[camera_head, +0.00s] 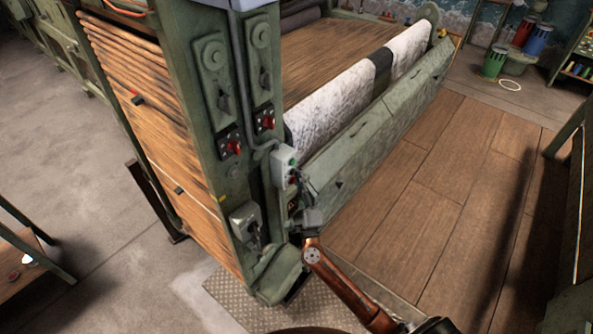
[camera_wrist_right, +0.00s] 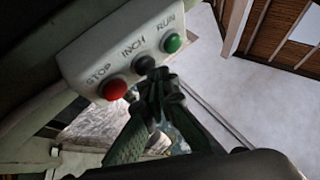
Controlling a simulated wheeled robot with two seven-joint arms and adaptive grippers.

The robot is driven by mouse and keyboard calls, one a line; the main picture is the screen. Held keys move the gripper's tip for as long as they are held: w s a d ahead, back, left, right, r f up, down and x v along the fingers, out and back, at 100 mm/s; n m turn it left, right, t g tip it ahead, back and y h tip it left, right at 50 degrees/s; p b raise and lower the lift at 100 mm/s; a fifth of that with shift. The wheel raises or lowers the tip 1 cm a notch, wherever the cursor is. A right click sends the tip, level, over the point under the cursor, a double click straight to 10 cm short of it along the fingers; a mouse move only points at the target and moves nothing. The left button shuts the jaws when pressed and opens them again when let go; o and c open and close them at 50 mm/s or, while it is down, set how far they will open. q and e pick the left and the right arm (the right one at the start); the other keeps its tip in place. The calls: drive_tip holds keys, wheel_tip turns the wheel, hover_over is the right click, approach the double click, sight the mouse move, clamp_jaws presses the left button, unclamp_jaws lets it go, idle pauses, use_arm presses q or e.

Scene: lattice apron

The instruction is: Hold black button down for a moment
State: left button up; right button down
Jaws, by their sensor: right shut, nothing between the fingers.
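The black button (camera_wrist_right: 143,64), labelled INCH, is the middle one on a pale control box (camera_wrist_right: 100,42). A red STOP button (camera_wrist_right: 113,90) and a green RUN button (camera_wrist_right: 172,43) flank it. In the head view the box (camera_head: 281,160) is mounted on the green machine post. My right gripper (camera_wrist_right: 160,76) is shut and empty, its fingertips right at the lower edge of the black button. I cannot tell whether they touch or press it. In the head view the right gripper (camera_head: 300,184) is just below and right of the box. My left gripper is out of view.
The green machine post (camera_head: 211,120) carries levers and red switches (camera_head: 233,146) left of the box. A lever unit (camera_head: 245,222) sits lower on it. A roll of pale fabric (camera_head: 340,95) lies behind. The wooden floor (camera_head: 440,180) to the right is clear.

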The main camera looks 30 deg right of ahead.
drive_tip(key=shift+w+a, duration=0.2)
drive_tip(key=shift+w, duration=0.3)
idle(1.5)
idle(1.8)
drive_tip(key=shift+s+d+p, duration=0.3)
drive_tip(key=shift+s+d, duration=0.05)
drive_tip(key=shift+s, duration=0.55)
drive_tip(key=s, duration=0.1)
drive_tip(key=s+d, duration=0.1)
drive_tip(key=s, duration=0.1)
drive_tip(key=s+d+p, duration=0.1)
drive_tip(key=shift+s, duration=0.3)
